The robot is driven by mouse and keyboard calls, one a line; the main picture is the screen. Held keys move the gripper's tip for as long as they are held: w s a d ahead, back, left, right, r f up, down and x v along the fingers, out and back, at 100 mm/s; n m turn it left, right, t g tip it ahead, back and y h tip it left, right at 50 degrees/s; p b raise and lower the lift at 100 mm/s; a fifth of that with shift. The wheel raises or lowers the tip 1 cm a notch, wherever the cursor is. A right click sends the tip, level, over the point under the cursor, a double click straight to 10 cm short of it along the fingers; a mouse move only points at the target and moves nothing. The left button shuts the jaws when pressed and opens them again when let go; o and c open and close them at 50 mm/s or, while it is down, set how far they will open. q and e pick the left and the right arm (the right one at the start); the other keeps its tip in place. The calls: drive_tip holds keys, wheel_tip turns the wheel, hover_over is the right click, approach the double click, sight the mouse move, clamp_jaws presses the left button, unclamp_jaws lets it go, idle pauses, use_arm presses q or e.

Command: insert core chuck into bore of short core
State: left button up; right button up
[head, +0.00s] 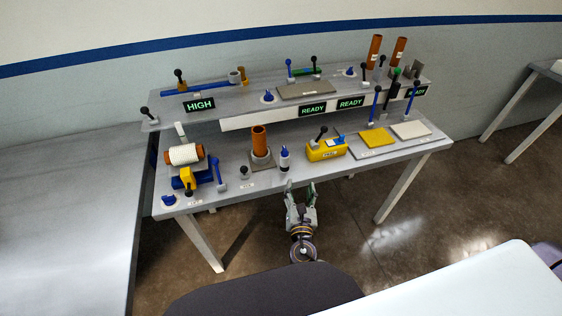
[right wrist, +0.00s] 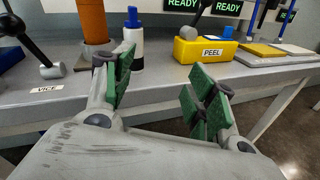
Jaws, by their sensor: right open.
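An orange-brown tube (head: 259,138), which looks like the short core, stands upright in a grey holder on a square base on the bench. Its lower part also shows in the right wrist view (right wrist: 92,22). No part is clearly marked as the core chuck, and I cannot tell which it is. A white and blue upright piece (head: 284,158) stands just right of the tube and also shows in the right wrist view (right wrist: 132,42). My right gripper (head: 301,188) is open and empty, in front of the bench's front edge, apart from both. Its green-padded fingers (right wrist: 162,88) spread wide. My left gripper is not in view.
A yellow block marked PEEL (head: 326,150) and yellow (head: 376,138) and pale pads (head: 411,130) lie to the right. A white roll (head: 185,154) sits at the left end. A raised shelf (head: 235,121) runs behind, with two taller tubes (head: 375,50) at its right.

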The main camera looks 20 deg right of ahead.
sight(285, 163)
drive_tip(key=a+n, duration=0.1)
drive_tip(key=a+n+y, duration=0.1)
drive_tip(key=w+a+n+t, duration=0.1)
drive_tip(key=a+n, duration=0.1)
drive_tip(key=shift+f+y, duration=0.2)
drive_tip(key=shift+y, duration=0.2)
drive_tip(key=shift+d, duration=0.1)
drive_tip(key=shift+w+d, duration=0.25)
drive_tip(key=shift+w, duration=1.15)
drive_tip(key=shift+w+d, duration=0.2)
drive_tip(key=shift+w, duration=1.2)
drive_tip(key=shift+w+d, duration=0.25)
drive_tip(key=shift+w, duration=1.15)
drive_tip(key=shift+w, duration=0.1)
drive_tip(key=shift+w+d+r, duration=0.15)
drive_tip(key=shift+w+d, duration=0.1)
drive_tip(key=shift+w, duration=0.5)
drive_tip(key=shift+w+d+r, duration=0.15)
drive_tip(key=shift+w+d, duration=0.1)
drive_tip(key=shift+w, duration=0.45)
drive_tip(key=shift+w+d+f, duration=0.1)
drive_tip(key=shift+w+d, duration=0.05)
drive_tip(key=shift+w, duration=0.8)
drive_tip(key=shift+c, duration=0.5)
